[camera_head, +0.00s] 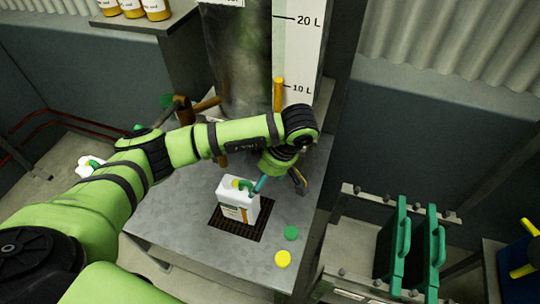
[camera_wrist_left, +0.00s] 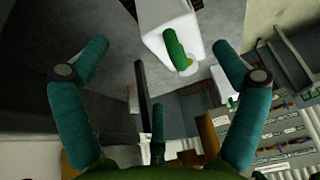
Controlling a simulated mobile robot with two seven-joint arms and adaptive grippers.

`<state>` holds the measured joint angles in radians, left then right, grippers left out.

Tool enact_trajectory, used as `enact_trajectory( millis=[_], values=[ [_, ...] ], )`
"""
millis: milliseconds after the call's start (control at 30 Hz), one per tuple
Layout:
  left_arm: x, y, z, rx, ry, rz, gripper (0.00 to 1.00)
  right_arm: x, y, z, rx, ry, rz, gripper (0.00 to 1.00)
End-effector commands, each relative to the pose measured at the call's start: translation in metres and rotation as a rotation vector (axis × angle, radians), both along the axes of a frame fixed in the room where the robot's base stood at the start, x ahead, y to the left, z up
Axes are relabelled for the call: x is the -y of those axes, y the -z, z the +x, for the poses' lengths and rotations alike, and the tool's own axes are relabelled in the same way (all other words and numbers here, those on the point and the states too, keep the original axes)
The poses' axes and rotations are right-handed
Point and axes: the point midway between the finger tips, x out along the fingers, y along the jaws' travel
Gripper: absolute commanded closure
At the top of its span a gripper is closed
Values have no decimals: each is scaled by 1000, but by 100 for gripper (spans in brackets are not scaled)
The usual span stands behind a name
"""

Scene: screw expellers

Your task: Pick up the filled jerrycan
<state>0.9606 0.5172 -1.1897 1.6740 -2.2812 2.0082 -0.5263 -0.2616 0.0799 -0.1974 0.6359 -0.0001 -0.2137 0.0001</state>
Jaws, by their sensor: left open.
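A white jerrycan (camera_head: 232,208) with a label stands upright on a dark grate (camera_head: 258,232) in the metal table. Green and yellow parts show at its top. My left gripper (camera_head: 277,184) is open, just above and to the right of the jerrycan, with a teal finger close to its top; I cannot tell whether they touch. In the left wrist view, the white jerrycan (camera_wrist_left: 155,16) shows with a green part on top, between and beyond the spread teal fingers (camera_wrist_left: 160,48). My right gripper is not in view.
A green cap (camera_head: 291,233) and a yellow cap (camera_head: 282,258) lie on the metal table (camera_head: 180,236). A tank (camera_head: 238,65) with a level gauge (camera_head: 298,55) stands behind. A small white object (camera_head: 88,165) is at far left.

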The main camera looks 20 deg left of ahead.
Motion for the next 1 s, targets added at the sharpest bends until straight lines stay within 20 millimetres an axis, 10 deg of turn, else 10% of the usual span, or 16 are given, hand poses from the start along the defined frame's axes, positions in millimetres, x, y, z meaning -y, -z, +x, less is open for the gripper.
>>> enact_trajectory(
  millis=[133,433,733,1000],
  values=[
    [-1,-1,0,-1,0,5,4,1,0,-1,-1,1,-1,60],
    [-2,3,-1,-2,-1,3,4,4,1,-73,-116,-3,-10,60],
    [-18,38,-3,-4,-3,4,4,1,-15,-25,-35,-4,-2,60],
    [-26,63,-3,-1,1,1,4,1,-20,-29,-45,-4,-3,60]
  ],
)
